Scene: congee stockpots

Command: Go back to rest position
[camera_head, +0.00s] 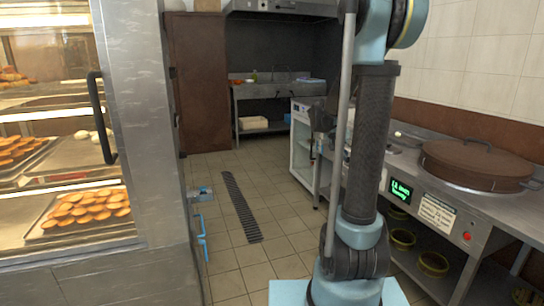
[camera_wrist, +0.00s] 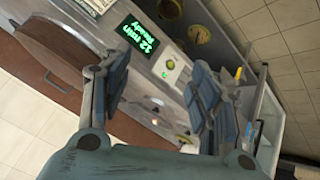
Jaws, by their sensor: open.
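My gripper (camera_wrist: 162,72) shows in the wrist view with its two dark padded fingers spread wide apart. Nothing is held between them. Behind them the steel cooking counter (camera_wrist: 165,105) appears tilted. In the head view my arm rises in front of the counter (camera_head: 490,212). A dark part beside the arm may be my gripper, but it is too small to read clearly. A large round brown lid (camera_head: 478,163) covers a pot set in the counter, and part of it also shows in the wrist view (camera_wrist: 40,65). A green-lettered display (camera_head: 400,190) is on the counter front.
A glass pastry cabinet (camera_head: 122,120) with trays of buns stands close on the left. Tiled floor with a drain grate (camera_head: 240,207) runs between it and the counter. A sink counter (camera_head: 270,90) and a brown door (camera_head: 200,85) are at the back. Bowls (camera_head: 432,263) sit under the counter.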

